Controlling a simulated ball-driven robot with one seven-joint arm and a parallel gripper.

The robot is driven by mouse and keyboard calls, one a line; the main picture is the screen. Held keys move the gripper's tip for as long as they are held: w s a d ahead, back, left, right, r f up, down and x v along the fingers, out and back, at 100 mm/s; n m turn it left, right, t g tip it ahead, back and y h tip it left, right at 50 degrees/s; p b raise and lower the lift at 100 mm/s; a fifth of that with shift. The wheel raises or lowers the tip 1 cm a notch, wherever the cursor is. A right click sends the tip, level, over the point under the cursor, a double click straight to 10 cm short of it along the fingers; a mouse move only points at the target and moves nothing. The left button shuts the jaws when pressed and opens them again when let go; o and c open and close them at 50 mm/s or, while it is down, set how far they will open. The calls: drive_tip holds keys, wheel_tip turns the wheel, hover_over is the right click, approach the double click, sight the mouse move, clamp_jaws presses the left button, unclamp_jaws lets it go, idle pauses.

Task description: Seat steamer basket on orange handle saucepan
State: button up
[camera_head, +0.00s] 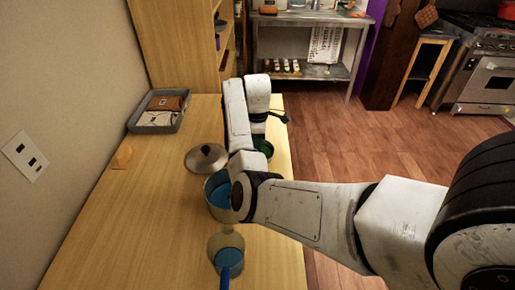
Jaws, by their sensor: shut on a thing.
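My gripper (258,128) points down at the table's right side, beyond my arm's elbow; its fingers are mostly hidden by my arm. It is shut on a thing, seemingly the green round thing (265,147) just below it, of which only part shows. This may be the steamer basket, but I cannot tell for certain. A metal pot with a blue inside (217,194) stands nearer, partly covered by my elbow. A smaller pan (226,243), also blue inside, has a blue handle toward the front. I cannot make out an orange handle on any pan.
A metal lid with a dark knob (207,158) lies behind the blue-inside pot. A grey tray (141,124) with a brown item and cloth stands at the back left. A small orange piece (122,157) lies by the wall. The wooden table (130,225) is clear at the left front.

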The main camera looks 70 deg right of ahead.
drive_tip(key=shift+c, duration=1.3)
drive_tip(key=shift+r, duration=0.15)
wheel_tip(320, 180, up, 7)
drive_tip(key=p, duration=0.8)
drive_tip(key=shift+w+a, duration=0.1)
